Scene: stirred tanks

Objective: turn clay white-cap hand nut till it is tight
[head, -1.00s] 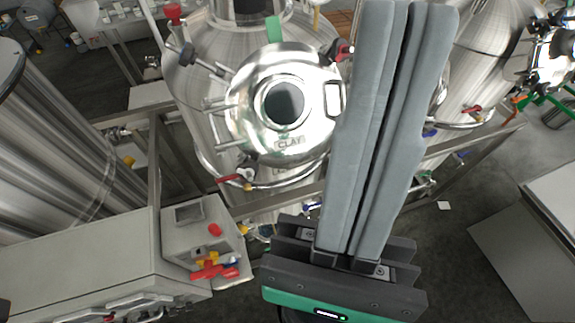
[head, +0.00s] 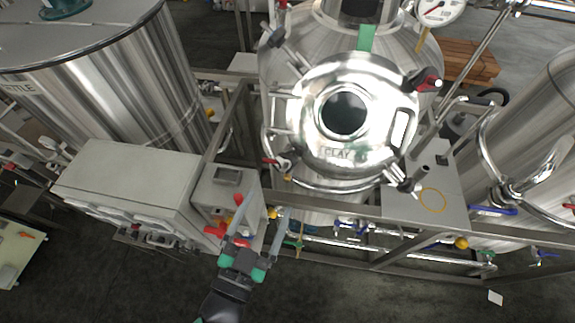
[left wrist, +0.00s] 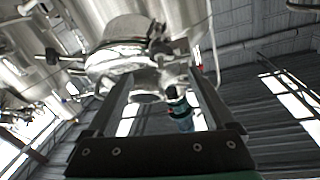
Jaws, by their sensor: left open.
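The clay tank's round steel lid (head: 375,85), marked CLAY, is at upper middle in the head view. Swing clamps stand around its rim; one at right has a red knob (head: 432,82), one at upper left has a dark knob (head: 276,38). A further clamp (head: 402,180) is at lower right. I cannot tell which nut has the white cap. My left gripper (head: 262,212) is open and empty, below and left of the lid, apart from it. In the left wrist view, its open fingers (left wrist: 158,75) point up toward the tank's shiny metalwork (left wrist: 118,58). My right gripper is not in view.
A grey cabinet (head: 130,185) and a small control box (head: 220,192) with red parts stand left of the tank, near my left gripper. Frame rails and valve pipes (head: 340,240) run below the lid. Another tank (head: 545,130) is at right.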

